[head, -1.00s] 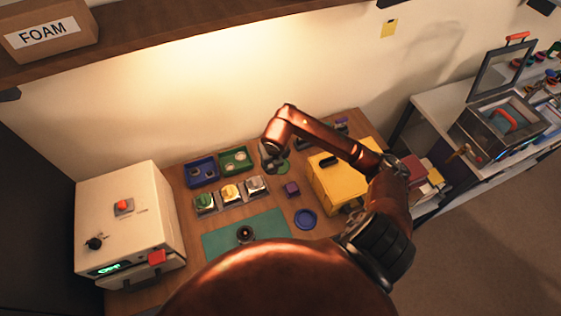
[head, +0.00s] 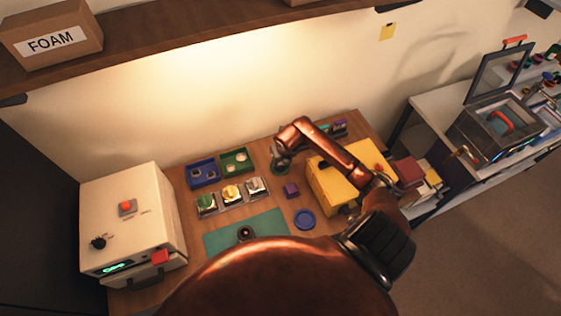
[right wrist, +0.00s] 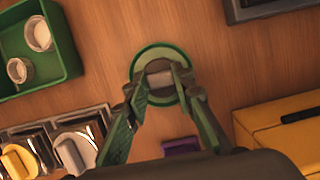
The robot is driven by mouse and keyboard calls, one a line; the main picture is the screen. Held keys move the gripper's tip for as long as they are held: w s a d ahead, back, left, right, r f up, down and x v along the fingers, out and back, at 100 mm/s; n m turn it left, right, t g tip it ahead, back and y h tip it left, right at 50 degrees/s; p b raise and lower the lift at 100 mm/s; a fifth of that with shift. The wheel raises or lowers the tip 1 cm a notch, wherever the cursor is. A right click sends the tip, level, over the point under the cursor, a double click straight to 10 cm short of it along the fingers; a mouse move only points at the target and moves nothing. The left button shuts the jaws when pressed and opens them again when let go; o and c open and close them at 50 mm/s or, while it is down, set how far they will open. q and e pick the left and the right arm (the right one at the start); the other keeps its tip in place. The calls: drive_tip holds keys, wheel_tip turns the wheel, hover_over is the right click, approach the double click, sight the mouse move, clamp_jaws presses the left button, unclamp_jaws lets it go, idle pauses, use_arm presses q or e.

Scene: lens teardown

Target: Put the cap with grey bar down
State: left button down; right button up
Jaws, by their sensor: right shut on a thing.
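The cap with grey bar (right wrist: 159,67) shows in the right wrist view between the fingertips of my right gripper (right wrist: 160,84), which is shut on its bar. The cap is over or in a round green dish (right wrist: 137,62), whose rim shows around it. I cannot tell whether the cap touches the dish. In the head view my right gripper (head: 281,163) points down at the back of the wooden table, and the arm and fingers hide most of the cap and dish. My left gripper is not in view.
Left of the gripper are a green tray (head: 224,171), a blue tray (head: 191,183) and a row of coloured knobs on metal blocks (head: 231,193). Bare wood surrounds the green dish.

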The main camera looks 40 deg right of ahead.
drive_tip(key=shift+f, duration=0.15)
drive_tip(key=o, duration=0.8)
drive_tip(key=shift+c, duration=0.2)
drive_tip(key=shift+r, duration=0.35)
drive_tip(key=b+v, duration=0.1)
drive_tip(key=v, duration=1)
drive_tip(key=shift+r+b, duration=0.3)
drive_tip(key=shift+r, duration=0.05)
drive_tip(key=shift+s+f, duration=0.1)
drive_tip(key=shift+s, duration=0.1)
